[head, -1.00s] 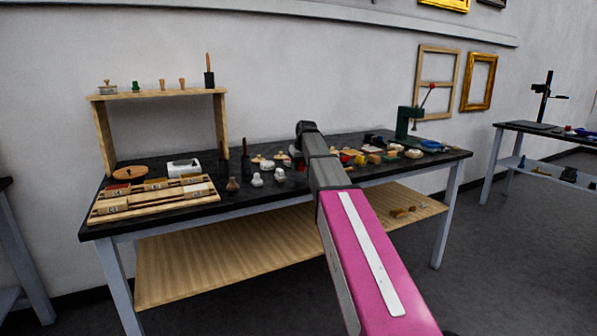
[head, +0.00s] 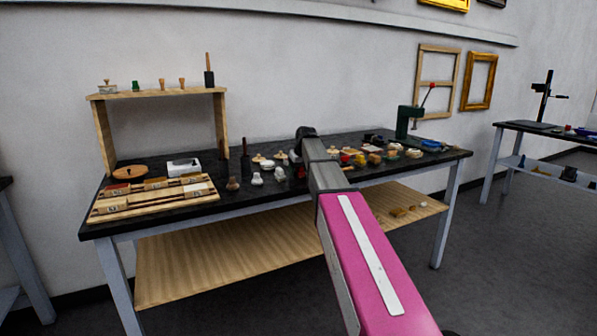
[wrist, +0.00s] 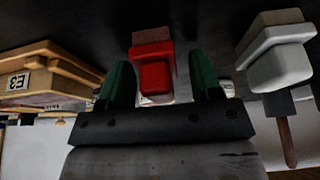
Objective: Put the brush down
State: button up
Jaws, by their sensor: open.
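My gripper (wrist: 160,72) shows in the wrist view with its two green fingers apart. A red block-like piece (wrist: 154,76) with a rough brownish end lies between the fingers, against the dark surface. It may be the brush, but I cannot tell for sure. Gaps seem to show between it and the fingers. In the head view my arm hides the gripper and most of what is near it. The black worktable (head: 255,205) stands below my arm.
A pale block (wrist: 278,55) and a dark piece with a brown handle (wrist: 284,130) are at the wrist view's right. A wooden labelled holder (wrist: 45,75) is at its left. Several small items crowd the table; a wooden rack (head: 150,205) and shelf (head: 160,95) stand left.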

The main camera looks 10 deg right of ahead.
jog(key=v, duration=1.2)
jog(key=shift+d, duration=0.1)
